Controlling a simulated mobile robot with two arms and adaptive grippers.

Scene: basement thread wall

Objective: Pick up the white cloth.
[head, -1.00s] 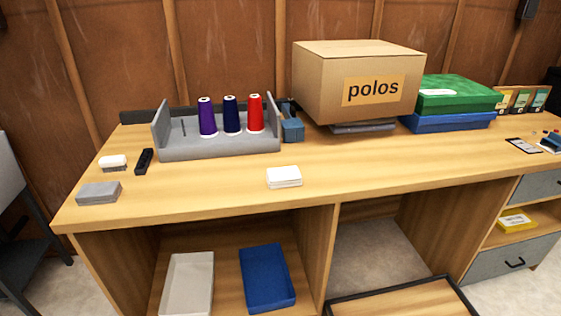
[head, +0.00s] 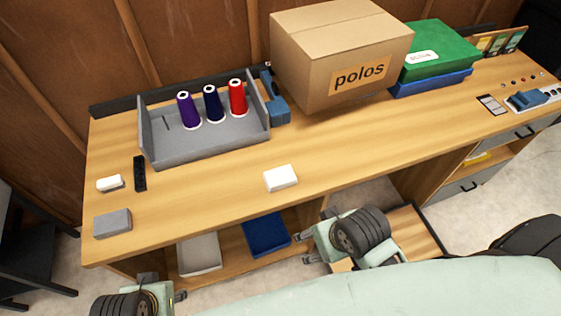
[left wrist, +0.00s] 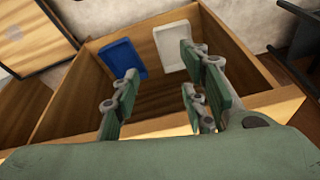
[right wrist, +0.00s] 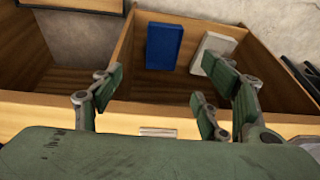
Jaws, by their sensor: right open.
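The white cloth (head: 281,178) is a small folded white block lying flat on the desk top (head: 215,190), near its front edge. My right gripper (head: 304,249) is in front of the desk, just below and to the right of the cloth in the head view, apart from it. Its fingers (right wrist: 155,100) stand apart and empty in the right wrist view. A thin pale strip there (right wrist: 158,132) may be the cloth; I cannot tell. My left gripper (head: 165,288) is at the bottom left of the head view, partly cut off. Its fingers (left wrist: 155,100) are spread and empty.
A grey holder (head: 205,143) with purple, navy and red thread spools stands behind the cloth. The polos box (head: 335,55) is back right. A grey block (head: 112,223), a white-topped eraser (head: 110,183) and a black bar (head: 139,174) lie left. The desk around the cloth is clear.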

